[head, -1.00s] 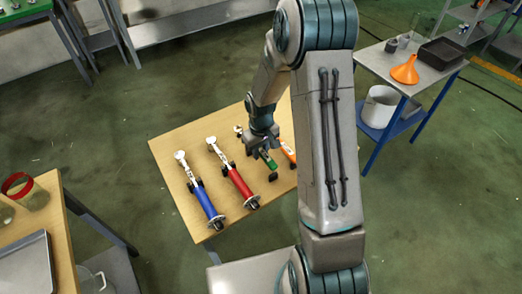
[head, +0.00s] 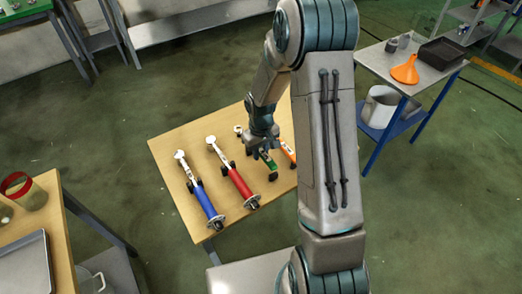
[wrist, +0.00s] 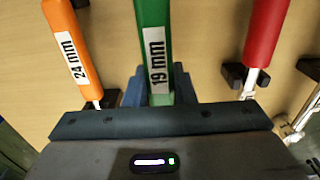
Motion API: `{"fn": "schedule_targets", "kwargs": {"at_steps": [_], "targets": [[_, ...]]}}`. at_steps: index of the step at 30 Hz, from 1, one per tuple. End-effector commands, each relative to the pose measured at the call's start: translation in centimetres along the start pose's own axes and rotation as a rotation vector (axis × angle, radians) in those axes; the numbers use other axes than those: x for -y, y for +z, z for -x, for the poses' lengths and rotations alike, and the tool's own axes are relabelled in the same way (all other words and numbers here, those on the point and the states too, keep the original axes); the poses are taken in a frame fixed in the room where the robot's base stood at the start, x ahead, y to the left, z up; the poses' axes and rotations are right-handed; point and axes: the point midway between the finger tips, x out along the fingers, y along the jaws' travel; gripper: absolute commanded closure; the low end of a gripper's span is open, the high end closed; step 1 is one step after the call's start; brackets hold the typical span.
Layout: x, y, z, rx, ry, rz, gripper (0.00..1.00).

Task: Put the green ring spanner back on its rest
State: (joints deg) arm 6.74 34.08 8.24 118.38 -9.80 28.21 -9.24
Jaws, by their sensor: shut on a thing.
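The green ring spanner (head: 269,162) has a white "19 mm" label, and its green handle (wrist: 153,18) runs up the middle of the wrist view. My gripper (head: 262,153) is over the small wooden table, with its fingers (wrist: 155,90) shut on the green handle. A small black rest block (head: 273,177) shows near the handle's front end in the head view. My gripper hides part of the spanner, and I cannot tell whether it touches its rest.
The orange "24 mm" spanner (wrist: 70,45) and the red spanner (wrist: 265,35) flank the green one closely. The blue spanner (head: 206,203) lies further left on the wooden table (head: 170,150). A side table (head: 428,70) with an orange funnel (head: 405,70) stands at the right.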

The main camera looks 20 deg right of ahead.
Motion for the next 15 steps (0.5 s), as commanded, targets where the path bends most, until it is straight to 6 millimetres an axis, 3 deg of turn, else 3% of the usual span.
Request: {"fn": "schedule_targets", "kwargs": {"at_steps": [15], "targets": [[0.0,0.0,-1.7,0.0,0.0,0.0,1.0]]}}
